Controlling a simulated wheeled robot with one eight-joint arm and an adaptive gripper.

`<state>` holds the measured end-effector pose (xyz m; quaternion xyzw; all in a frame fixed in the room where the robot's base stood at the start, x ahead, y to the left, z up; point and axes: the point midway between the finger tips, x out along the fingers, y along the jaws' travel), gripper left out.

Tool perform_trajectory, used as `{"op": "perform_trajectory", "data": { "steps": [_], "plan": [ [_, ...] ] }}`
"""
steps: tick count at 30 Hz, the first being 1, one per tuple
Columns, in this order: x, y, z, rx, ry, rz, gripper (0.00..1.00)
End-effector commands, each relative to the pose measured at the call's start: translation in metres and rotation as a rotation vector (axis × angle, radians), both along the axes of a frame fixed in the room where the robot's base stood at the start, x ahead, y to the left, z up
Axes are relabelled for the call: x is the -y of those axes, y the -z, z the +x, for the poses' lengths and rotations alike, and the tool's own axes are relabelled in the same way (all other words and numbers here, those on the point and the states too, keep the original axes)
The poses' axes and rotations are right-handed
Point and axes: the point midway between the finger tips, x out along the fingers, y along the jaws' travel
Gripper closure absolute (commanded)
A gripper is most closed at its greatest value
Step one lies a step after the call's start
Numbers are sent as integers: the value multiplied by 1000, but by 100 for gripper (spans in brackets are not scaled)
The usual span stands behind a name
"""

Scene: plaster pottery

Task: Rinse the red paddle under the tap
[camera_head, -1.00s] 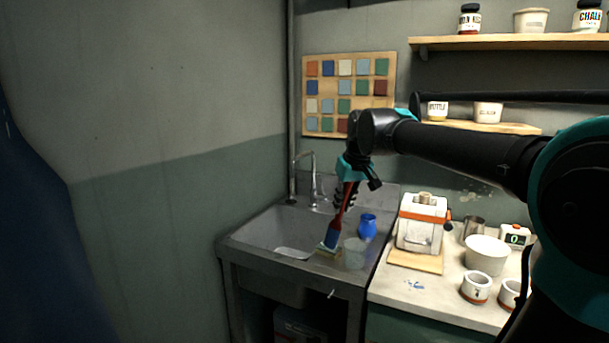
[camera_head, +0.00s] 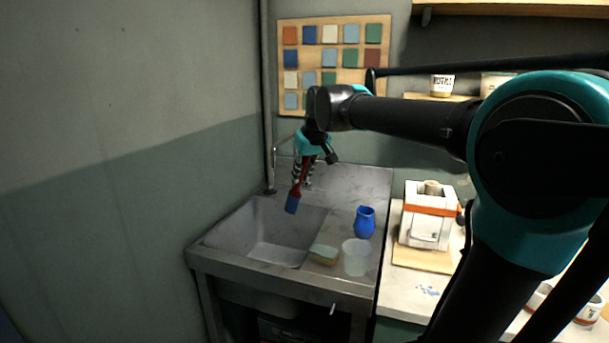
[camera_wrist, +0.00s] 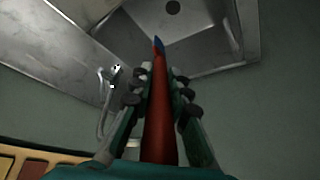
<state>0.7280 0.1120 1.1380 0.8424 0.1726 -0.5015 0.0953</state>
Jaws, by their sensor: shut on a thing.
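My gripper (camera_head: 301,176) is shut on the red paddle (camera_head: 297,190), whose lower end is blue. The paddle hangs tilted above the sink basin (camera_head: 262,240), near its back right. In the wrist view the red handle (camera_wrist: 159,115) lies between my gripper's fingers (camera_wrist: 160,92), with the blue tip pointing toward the basin and its drain. The curved metal tap (camera_head: 275,165) stands at the back of the sink, left of my gripper and partly hidden by it. The tap also shows left of the fingers in the wrist view (camera_wrist: 104,95). I cannot make out running water.
A sponge (camera_head: 323,254), a translucent cup (camera_head: 355,257) and a blue vase (camera_head: 364,222) stand on the sink's right ledge. A white and orange machine (camera_head: 428,218) stands on the counter to the right. The basin looks empty.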

Motion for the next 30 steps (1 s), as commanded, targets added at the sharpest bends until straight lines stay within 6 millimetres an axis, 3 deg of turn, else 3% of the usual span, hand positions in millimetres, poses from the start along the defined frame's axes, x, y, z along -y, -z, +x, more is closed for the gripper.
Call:
{"op": "perform_trajectory", "data": {
  "steps": [30],
  "plan": [
    [-39, 18, 82, 0, 0, 0, 100]
  ]
}}
